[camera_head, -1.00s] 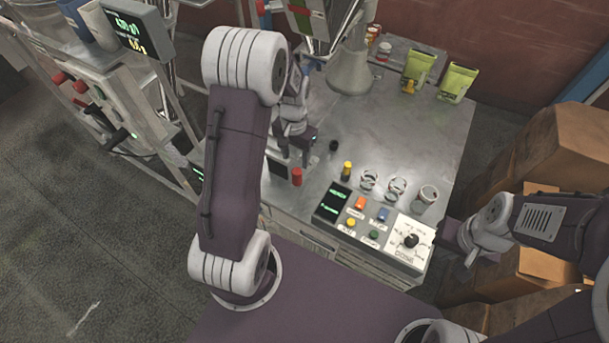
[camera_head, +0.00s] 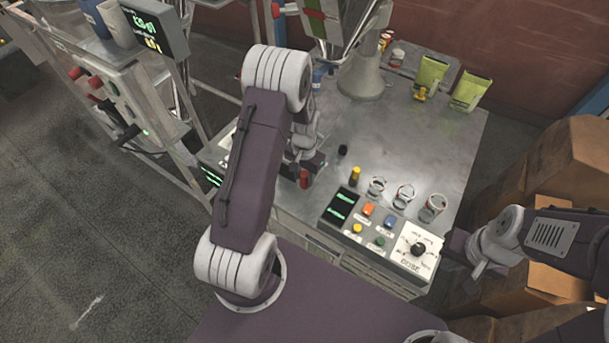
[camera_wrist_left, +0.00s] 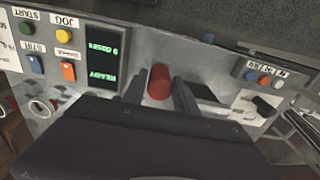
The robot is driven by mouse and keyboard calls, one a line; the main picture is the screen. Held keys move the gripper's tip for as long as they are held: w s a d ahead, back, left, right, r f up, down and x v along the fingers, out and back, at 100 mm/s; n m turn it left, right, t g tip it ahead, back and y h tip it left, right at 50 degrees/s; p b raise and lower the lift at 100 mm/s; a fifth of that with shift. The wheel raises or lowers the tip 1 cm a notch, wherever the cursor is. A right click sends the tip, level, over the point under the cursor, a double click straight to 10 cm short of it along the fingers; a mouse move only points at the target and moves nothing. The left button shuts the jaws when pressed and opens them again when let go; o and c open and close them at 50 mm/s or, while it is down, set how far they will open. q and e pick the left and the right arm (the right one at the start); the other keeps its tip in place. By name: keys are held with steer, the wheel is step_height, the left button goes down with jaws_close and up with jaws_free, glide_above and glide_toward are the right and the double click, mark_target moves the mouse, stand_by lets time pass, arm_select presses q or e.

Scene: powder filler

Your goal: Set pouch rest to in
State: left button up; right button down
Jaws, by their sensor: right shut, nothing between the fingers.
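A red cylindrical knob (camera_head: 304,179) stands near the front edge of the metal table; no label marks it as the pouch rest. My left gripper (camera_head: 303,166) is right at this knob, its fingers largely hidden by the wrist in the head view. In the left wrist view the two dark fingers (camera_wrist_left: 160,92) are apart, with the red knob (camera_wrist_left: 160,80) in the gap between them. Space shows beside the knob, so the gripper is open around it. My right gripper (camera_head: 453,246) is shut and empty, beside the right end of the control panel.
The control panel (camera_head: 375,262) has coloured buttons, a green-lit display and a black dial (camera_head: 418,249). Glass jars (camera_head: 404,196) and a yellow-topped item (camera_head: 355,175) stand behind it. Green pouches (camera_head: 430,74) stand at the back right. Cardboard boxes (camera_head: 560,165) crowd the right side.

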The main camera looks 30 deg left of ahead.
arm_select(q)
jaws_close()
stand_by(1.2)
